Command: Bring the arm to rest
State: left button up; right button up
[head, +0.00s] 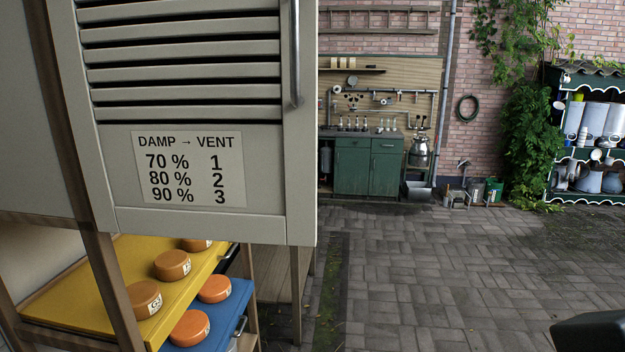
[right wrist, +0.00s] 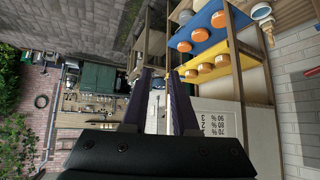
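My right gripper (right wrist: 159,78) shows in the right wrist view, with two dark purple fingers apart and only background visible between them. It touches nothing that I can see. In the head view only a dark piece at the lower right corner shows, likely part of my right arm. My left gripper is in neither view. The right wrist picture is upside down.
A louvred cabinet door (head: 190,225) with a damp-to-vent label stands close at left. Below it, cheeses sit on a yellow shelf (head: 110,270) and a blue shelf (head: 225,322). A green cupboard (head: 368,165) stands at the far wall. The paving (head: 450,270) is clear.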

jog(key=s+d+f+m+g+h, duration=0.1)
jog(key=s+d+f+g, duration=0.15)
jog(key=s, duration=0.35)
jog(key=s+d+f+g+h, duration=0.1)
jog(key=s+d+f+g, duration=0.1)
jog(key=s+d+f, duration=0.3)
jog(key=w+a+p+v, duration=0.1)
jog(key=a+p+v, duration=0.1)
jog(key=p+v, duration=1)
jog(key=shift+w+a+r, duration=0.2)
jog(key=shift+r, duration=0.55)
jog(key=shift+g, duration=0.25)
